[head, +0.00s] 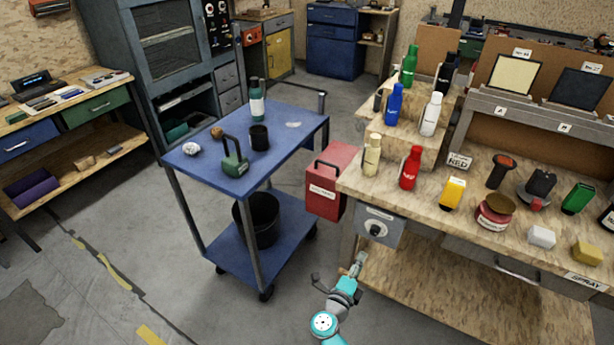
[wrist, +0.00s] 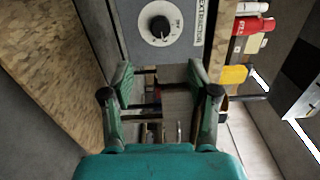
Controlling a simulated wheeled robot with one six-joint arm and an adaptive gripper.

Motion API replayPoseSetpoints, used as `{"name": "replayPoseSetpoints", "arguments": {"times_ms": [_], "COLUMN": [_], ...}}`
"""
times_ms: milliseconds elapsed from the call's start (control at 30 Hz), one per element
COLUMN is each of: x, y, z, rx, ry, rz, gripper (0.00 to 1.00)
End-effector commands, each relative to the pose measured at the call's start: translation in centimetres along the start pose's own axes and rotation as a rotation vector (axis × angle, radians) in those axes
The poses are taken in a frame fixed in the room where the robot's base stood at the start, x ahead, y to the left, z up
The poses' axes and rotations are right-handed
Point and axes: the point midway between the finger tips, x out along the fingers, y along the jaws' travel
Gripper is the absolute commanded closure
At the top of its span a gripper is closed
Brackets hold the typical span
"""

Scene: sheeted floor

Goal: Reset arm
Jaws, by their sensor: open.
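My gripper (wrist: 160,92) is open and empty in the wrist view, its two green-grey fingers apart with nothing between them. Beyond it is a grey box (wrist: 155,22) with a round dial and a label reading "EXTRACTOR". In the head view my gripper (head: 355,268) is at the end of my teal arm, low in front of the workbench (head: 395,190). It appears just below the grey dial box (head: 380,225) on the bench's front. I cannot tell whether it touches the box or the bench.
A blue cart (head: 290,140) stands left of my arm, carrying a bottle, a black cup and a green weight. A red box (head: 331,182) is between cart and bench. Several bottles and jars crowd the benchtop. Grey floor is open at the lower left.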

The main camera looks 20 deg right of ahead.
Motion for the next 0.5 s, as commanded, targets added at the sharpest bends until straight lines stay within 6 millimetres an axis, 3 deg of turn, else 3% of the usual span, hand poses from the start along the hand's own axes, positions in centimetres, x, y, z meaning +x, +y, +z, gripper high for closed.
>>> {"name": "replayPoseSetpoints", "arguments": {"times_ms": [167,267,500], "x": [-0.4,-1.8,-8.0], "y": [0.0,-0.1,-1.7], "z": [-0.4,-1.5,-5.6], "rx": [-0.014,-0.058,-0.265], "ry": [-0.010,-0.041,-0.190], "rz": [-0.007,-0.031,-0.137], "gripper": [0.40,0.40,0.40]}}
